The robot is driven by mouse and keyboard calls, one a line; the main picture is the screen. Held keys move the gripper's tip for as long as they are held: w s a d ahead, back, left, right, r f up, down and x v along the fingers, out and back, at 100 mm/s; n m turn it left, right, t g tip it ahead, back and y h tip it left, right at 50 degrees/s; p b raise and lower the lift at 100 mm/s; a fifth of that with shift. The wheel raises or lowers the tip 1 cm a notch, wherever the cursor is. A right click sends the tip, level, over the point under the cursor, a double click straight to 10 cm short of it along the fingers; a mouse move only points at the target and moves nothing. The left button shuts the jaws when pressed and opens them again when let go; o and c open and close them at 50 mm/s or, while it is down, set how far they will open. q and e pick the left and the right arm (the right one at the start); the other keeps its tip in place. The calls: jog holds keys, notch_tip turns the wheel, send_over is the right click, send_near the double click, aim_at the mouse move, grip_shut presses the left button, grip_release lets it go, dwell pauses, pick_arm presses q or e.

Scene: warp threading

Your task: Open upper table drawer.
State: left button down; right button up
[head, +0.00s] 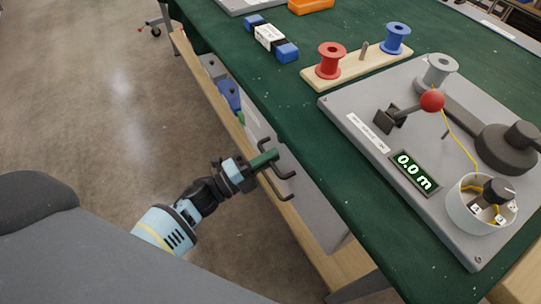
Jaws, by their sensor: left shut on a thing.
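The green-topped table (325,150) runs diagonally down the picture. Below its left edge is a grey drawer front (318,208). Dark bent handle bars (286,174) stand out from it, beside a short green bar (263,159). My left gripper (252,166) reaches in from the lower left and is shut at this handle. The fingertips are small and partly hidden, so the exact grip is hard to see. I cannot tell how far the drawer is out. My right gripper is not in view.
A wooden rail (208,88) runs below the table edge, with a blue item (229,95) behind it. On the tabletop are a red spool (331,60), a blue spool (395,38) and a grey device board (350,108). The floor (110,110) at left is clear.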

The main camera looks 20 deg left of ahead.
pick_arm(q)
jog(key=r+p+v, duration=0.1)
jog(key=r+v, duration=0.1)
jog(key=v, duration=1.1)
jog(key=r+p+v, duration=0.1)
jog(key=r+v, duration=0.2)
jog(key=v, duration=1)
jog(key=shift+s+a, duration=0.4)
jog(key=c, duration=1.6)
grip_release()
jog(key=v, duration=0.7)
jog(key=shift+s+a+b, duration=0.25)
jog(key=shift+s+b, duration=0.05)
